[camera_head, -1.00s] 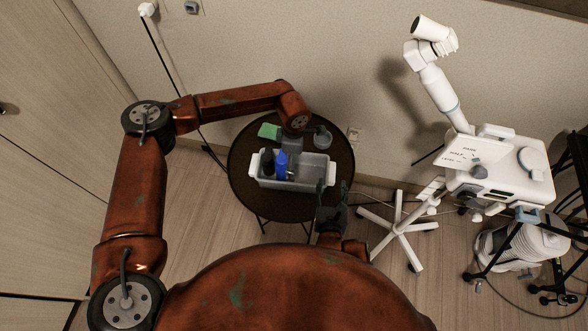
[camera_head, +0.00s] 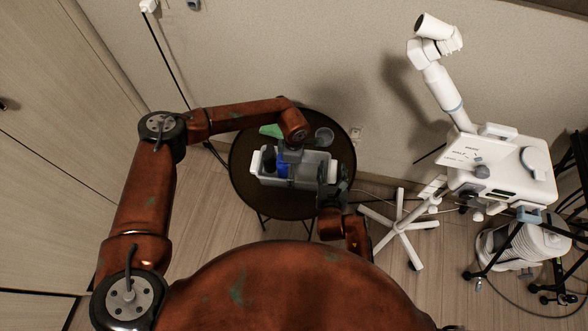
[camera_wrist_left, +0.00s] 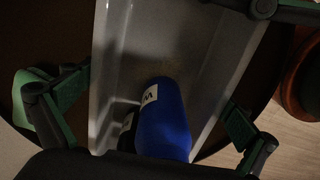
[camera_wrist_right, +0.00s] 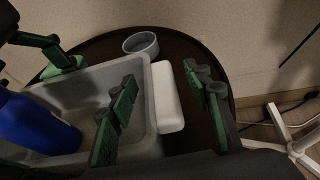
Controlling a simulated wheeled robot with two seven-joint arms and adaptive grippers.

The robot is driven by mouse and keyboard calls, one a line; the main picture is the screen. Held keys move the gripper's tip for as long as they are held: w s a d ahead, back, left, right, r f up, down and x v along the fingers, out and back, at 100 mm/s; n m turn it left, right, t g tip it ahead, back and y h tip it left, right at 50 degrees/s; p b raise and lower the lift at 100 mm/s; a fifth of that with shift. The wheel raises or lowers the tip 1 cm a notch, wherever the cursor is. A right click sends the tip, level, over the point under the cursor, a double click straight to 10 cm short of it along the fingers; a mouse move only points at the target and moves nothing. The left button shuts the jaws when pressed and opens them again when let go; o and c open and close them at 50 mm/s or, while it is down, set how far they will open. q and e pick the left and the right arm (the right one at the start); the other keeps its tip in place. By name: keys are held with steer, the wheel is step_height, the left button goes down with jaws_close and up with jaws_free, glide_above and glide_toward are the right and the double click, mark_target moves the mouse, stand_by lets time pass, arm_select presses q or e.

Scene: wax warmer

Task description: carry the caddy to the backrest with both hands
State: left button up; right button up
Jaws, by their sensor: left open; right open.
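The caddy (camera_head: 312,172) is a grey open bin with white end handles, standing on a round dark table. It holds a blue bottle (camera_wrist_left: 163,125) and a dark bottle (camera_head: 268,158). My left gripper (camera_head: 290,153) is open above the bottles; in its wrist view its spread fingers (camera_wrist_left: 150,115) lie on either side of the caddy. My right gripper (camera_head: 333,178) is open at the caddy's right end. In its wrist view the white right handle (camera_wrist_right: 168,95) lies between its fingers (camera_wrist_right: 165,105), apparently untouched. The left handle (camera_head: 255,163) is free. I cannot identify a backrest.
The round table (camera_head: 240,181) also bears a green item (camera_head: 271,131) and a small round dish (camera_head: 324,136) behind the caddy. A white wheeled stand (camera_head: 402,230) and a white machine (camera_head: 500,170) are at right. The wall is close behind the table.

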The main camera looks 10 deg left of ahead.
arm_select(q)
steer(key=shift+c, duration=0.7)
arm_select(e)
steer(key=shift+c, duration=0.6)
arm_select(q)
steer(key=c, duration=0.9)
arm_select(e)
steer(key=c, duration=1)
arm_select(q)
steer(key=shift+c, duration=0.6)
arm_select(e)
jaws_close()
steer(key=shift+r, duration=0.1)
